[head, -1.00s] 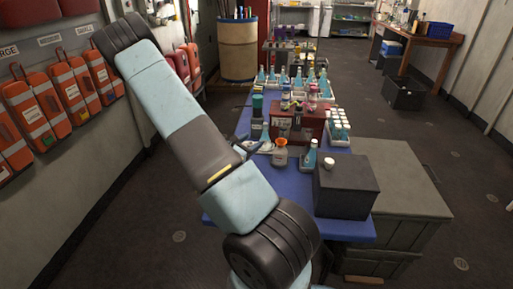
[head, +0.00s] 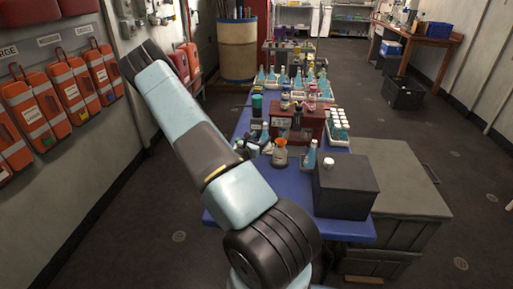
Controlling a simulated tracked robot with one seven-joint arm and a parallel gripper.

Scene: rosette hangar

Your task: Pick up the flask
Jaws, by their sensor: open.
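A small flask with an orange-brown neck (head: 280,155) stands upright on the blue-topped table (head: 288,188), left of a blue bottle with a white cap (head: 309,157). Several more flasks with blue contents (head: 284,78) stand in white trays at the table's far end. Which one the task means, I cannot tell.
A dark grey box (head: 346,188) with a small white-topped item (head: 328,163) stands at the table's near right. A red rack (head: 297,124) and a white tray of capped vials (head: 338,128) stand behind. Grey crates (head: 392,180) flank the table's right side.

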